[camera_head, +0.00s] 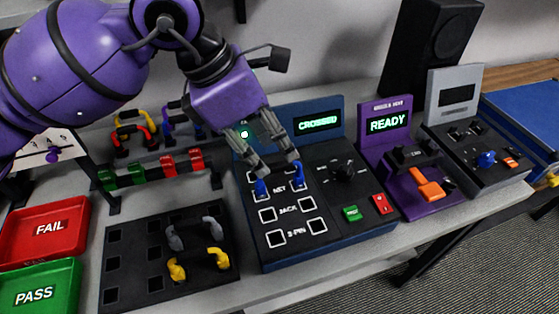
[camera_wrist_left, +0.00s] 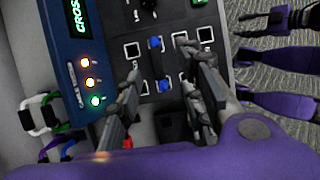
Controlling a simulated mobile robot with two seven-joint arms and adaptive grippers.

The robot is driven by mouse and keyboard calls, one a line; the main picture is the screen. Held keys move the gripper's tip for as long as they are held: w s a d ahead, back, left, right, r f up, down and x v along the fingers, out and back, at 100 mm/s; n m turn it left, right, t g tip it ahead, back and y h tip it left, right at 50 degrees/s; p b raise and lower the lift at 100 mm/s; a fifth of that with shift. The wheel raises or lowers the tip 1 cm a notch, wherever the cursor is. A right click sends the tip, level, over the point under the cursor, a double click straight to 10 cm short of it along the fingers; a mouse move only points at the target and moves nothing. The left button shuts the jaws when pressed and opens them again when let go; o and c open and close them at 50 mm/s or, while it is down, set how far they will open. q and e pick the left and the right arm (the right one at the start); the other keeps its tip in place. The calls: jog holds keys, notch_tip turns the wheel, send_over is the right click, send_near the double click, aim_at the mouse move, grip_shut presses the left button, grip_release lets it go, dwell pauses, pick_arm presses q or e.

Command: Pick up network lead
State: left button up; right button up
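The network lead, with blue ends (camera_head: 298,180), stands in the NET sockets of the dark blue tester (camera_head: 330,240). In the left wrist view its blue ends (camera_wrist_left: 155,43) show with a dark middle between them. The tester's screen reads CROSSED. My left gripper (camera_head: 278,168) is open, its grey fingers pointing down just above the lead. In the left wrist view the fingers (camera_wrist_left: 158,78) are spread, one on each side of the lead. I cannot tell whether they touch it. They hide part of the lead in the head view.
A black socket board (camera_head: 125,265) with grey and yellow leads lies left of the tester. Red FAIL (camera_head: 50,228) and green PASS (camera_head: 35,293) trays are far left. A rack of coloured leads (camera_head: 150,170) stands behind. The purple READY unit (camera_head: 405,180) stands close on the right.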

aim_at(277, 164)
pick_arm(q)
jog(key=shift+w+a+f, duration=0.2)
jog(key=shift+w+f, duration=0.05)
jog(key=shift+f, duration=0.15)
jog(key=shift+s, duration=0.2)
jog(key=x, duration=0.2)
jog(key=shift+s+d+f, duration=0.15)
jog(key=shift+d+f, duration=0.05)
jog(key=shift+f, duration=0.05)
jog(key=x, duration=0.3)
jog(key=shift+w+f, duration=0.25)
jog(key=shift+w, duration=0.1)
jog(key=shift+d+f, duration=0.1)
jog(key=shift+f, duration=0.3)
pick_arm(e)
jog(key=shift+s+r, duration=0.2)
jog(key=shift+r, duration=0.1)
pick_arm(q)
grip_shut()
pick_arm(e)
jog(key=shift+s+f, duration=0.1)
jog(key=shift+s, duration=0.05)
